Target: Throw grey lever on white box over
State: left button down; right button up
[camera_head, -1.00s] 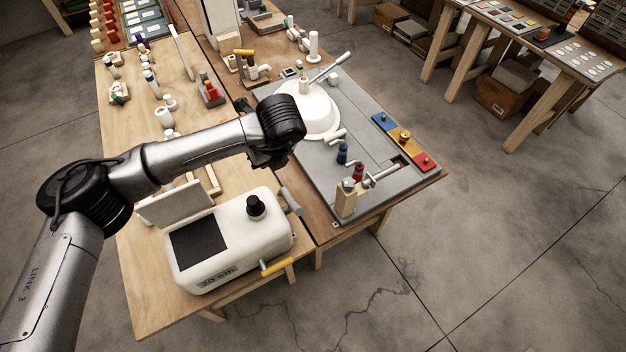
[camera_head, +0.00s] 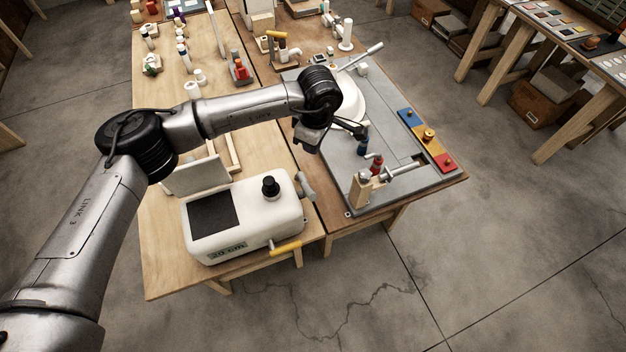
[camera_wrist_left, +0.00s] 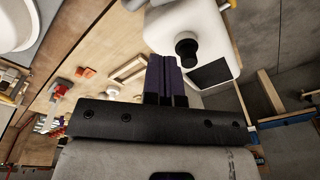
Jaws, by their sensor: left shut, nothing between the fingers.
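The white box (camera_head: 243,216) stands on the near end of the wooden table. It has a dark top panel and a black knob (camera_head: 270,187). Its grey lever (camera_head: 306,187) is on the right end, and a yellow handle (camera_head: 286,247) is at the lower right. My left gripper (camera_head: 308,140) hangs beyond the lever, apart from it; its fingertips are hard to see there. In the left wrist view its dark purple fingers (camera_wrist_left: 165,75) are together and empty, below the white box (camera_wrist_left: 193,30). A grey piece at that view's top edge may be the lever.
A grey panel (camera_head: 390,180) on the adjoining table holds a white dome, a blue-yellow-red strip (camera_head: 426,138) and red and blue valve parts. A pale upright plate (camera_head: 197,174) stands behind the box. Open floor lies in front and to the right.

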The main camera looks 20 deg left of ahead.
pick_arm(q)
jog(key=m, duration=0.4)
jog(key=m+p, duration=0.2)
jog(key=m, duration=0.2)
send_over(310, 188)
jog(key=f, duration=1.1)
jog(key=shift+w+f, duration=0.35)
jog(key=shift+f, duration=0.05)
jog(key=shift+s+d+f+p, duration=0.15)
jog(key=shift+s+f+p, duration=0.25)
jog(key=shift+f, duration=0.3)
